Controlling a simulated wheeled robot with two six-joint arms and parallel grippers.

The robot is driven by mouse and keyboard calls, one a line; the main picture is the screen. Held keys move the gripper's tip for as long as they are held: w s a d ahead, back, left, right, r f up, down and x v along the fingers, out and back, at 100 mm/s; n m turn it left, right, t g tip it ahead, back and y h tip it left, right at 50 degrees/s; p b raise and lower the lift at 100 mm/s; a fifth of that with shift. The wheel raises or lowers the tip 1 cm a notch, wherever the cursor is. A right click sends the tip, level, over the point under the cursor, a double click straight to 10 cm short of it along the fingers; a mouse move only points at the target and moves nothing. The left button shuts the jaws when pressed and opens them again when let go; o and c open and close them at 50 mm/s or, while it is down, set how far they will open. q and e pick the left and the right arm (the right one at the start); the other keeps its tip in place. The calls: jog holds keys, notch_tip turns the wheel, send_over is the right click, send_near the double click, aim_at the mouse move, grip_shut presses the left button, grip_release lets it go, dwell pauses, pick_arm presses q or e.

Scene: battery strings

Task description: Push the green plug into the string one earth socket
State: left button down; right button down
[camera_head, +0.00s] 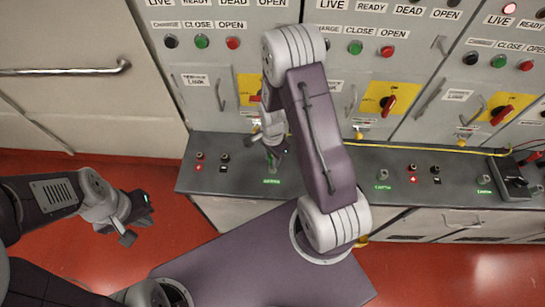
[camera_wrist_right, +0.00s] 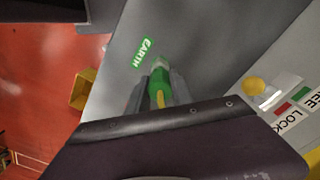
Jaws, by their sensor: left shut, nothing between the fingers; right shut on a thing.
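The green plug (camera_wrist_right: 160,80) shows in the right wrist view, with a yellow cable end (camera_wrist_right: 160,99) behind it. My right gripper (camera_wrist_right: 162,90) is shut on the plug, one grey finger on each side. The plug's front end meets a pale fitting (camera_wrist_right: 162,64) beside the green EARTH label (camera_wrist_right: 144,53); how deep it sits I cannot tell. In the head view my right gripper (camera_head: 273,162) is low over the leftmost counter section, just above its green label (camera_head: 271,182); the socket is hidden there. My left gripper (camera_head: 136,222) is shut and empty, left of the counter above the floor.
The grey counter (camera_head: 325,185) carries red and black sockets (camera_head: 211,163) and further green labels (camera_head: 382,187). Cabinets with yellow-backed red switches (camera_head: 388,103) rise behind. A yellow cable (camera_head: 420,148) runs to a black device (camera_head: 514,177) at right. Red floor lies left.

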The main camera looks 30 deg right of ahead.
jog(key=shift+f+b, duration=1.15)
jog(key=shift+f, duration=0.4)
jog(key=c, duration=1.1)
grip_release()
jog(key=shift+r, duration=0.1)
jog(key=shift+o, duration=0.2)
notch_tip(320, 180, up, 9)
jog(key=shift+r+b, duration=0.1)
jog(key=shift+b, duration=0.35)
